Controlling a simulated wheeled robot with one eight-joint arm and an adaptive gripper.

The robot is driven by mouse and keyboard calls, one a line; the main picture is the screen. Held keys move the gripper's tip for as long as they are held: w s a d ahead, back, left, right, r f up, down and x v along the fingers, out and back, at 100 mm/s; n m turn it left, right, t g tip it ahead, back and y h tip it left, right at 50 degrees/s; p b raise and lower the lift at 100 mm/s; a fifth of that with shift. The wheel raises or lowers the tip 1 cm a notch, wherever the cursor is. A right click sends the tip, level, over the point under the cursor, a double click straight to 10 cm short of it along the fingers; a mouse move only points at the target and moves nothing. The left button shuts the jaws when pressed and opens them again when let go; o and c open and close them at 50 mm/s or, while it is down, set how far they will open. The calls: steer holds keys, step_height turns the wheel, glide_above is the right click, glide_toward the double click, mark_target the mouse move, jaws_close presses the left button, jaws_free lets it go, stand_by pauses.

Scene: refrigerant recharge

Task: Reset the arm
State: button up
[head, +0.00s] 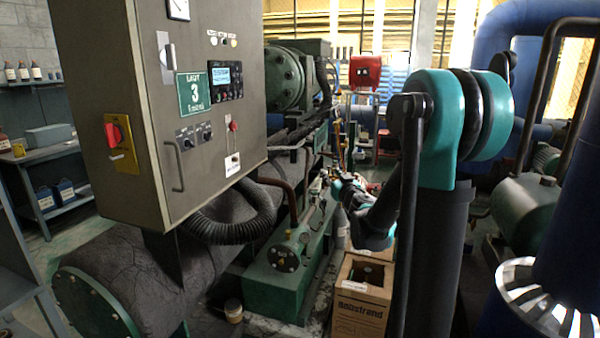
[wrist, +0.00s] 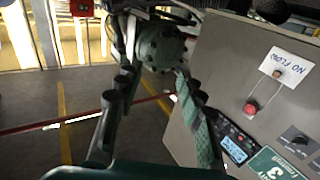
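My gripper (wrist: 150,95) shows in the wrist view with its two dark fingers spread apart. Floor shows between them and I see nothing held. The right finger overlaps the edge of the grey control cabinet (wrist: 225,75) in the picture; I cannot tell the gap in depth. In the head view my teal and black arm (head: 440,130) rises at the right of centre and bends down towards the middle. The gripper's fingers cannot be made out there.
The grey control cabinet (head: 165,110) hangs at the left, above a dark insulated tank (head: 130,270). A cardboard box (head: 362,300) stands on the floor beside my arm. A blue pipe (head: 500,40) and a green tank (head: 525,215) are at the right. A red box (head: 365,72) stands behind.

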steer(key=s+d+f+m+g+h, duration=0.3)
steer(key=s+d+f+h, duration=0.1)
steer(key=s+d, duration=0.25)
steer(key=s+d+f+m+g+h, duration=0.2)
steer(key=s+d+f+m+h, duration=0.15)
steer(key=s+d, duration=0.35)
steer(key=s+a+f+n+g+y, duration=0.1)
steer(key=s+a+f+g, duration=0.3)
steer(key=s+f, duration=0.4)
steer(key=s+a+f+n+g+y, duration=0.2)
steer(key=s+f+g, duration=0.3)
steer(key=s+f, duration=0.4)
steer(key=s+a+n, duration=0.1)
steer(key=s, duration=0.6)
steer(key=shift+s+a, duration=0.3)
steer(key=shift+a, duration=0.05)
steer(key=shift+r, duration=0.1)
